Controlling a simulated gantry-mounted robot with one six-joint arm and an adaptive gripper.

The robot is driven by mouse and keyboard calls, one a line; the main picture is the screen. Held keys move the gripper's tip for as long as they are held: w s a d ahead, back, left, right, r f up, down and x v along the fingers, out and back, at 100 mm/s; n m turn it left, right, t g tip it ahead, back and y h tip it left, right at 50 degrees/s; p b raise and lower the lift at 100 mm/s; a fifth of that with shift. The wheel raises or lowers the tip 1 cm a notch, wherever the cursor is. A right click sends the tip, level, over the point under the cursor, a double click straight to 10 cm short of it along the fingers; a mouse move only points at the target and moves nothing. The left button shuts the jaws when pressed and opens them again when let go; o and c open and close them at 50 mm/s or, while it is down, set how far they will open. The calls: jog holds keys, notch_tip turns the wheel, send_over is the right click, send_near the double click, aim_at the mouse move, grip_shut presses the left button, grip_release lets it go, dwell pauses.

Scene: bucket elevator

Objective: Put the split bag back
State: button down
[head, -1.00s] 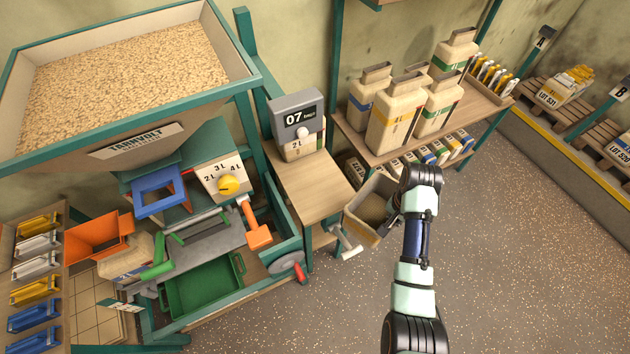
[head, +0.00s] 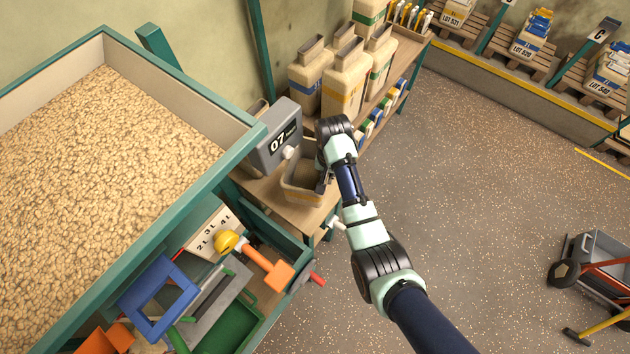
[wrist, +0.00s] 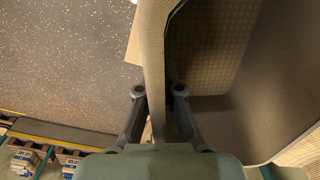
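An open-topped tan bag (head: 301,194) with a yellowish band is over the small wooden counter (head: 268,198), just in front of the grey counter box reading 07 (head: 279,138). My gripper (head: 325,181) is at its right rim. In the wrist view my gripper's fingers (wrist: 159,92) are on either side of the bag's wall (wrist: 153,35), closed on it. The inside looks empty where visible. I cannot tell whether its base touches the counter, or whether it is the split bag.
Several tall tan bags (head: 346,84) stand on the wooden shelf behind. The grain hopper (head: 110,150) fills the left, above the blue frame (head: 157,298) and orange handle (head: 279,276). A cart (head: 600,265) stands at right. Pallets (head: 525,62) line the back. Floor between is clear.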

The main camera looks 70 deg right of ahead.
jog(key=shift+w+f+b, duration=0.1)
jog(key=shift+f+b, duration=0.6)
jog(key=shift+f, duration=2.6)
jog(key=shift+f, duration=0.1)
jog(key=c, duration=1.3)
grip_release()
notch_tip(320, 180, up, 12)
jog(key=p, duration=0.3)
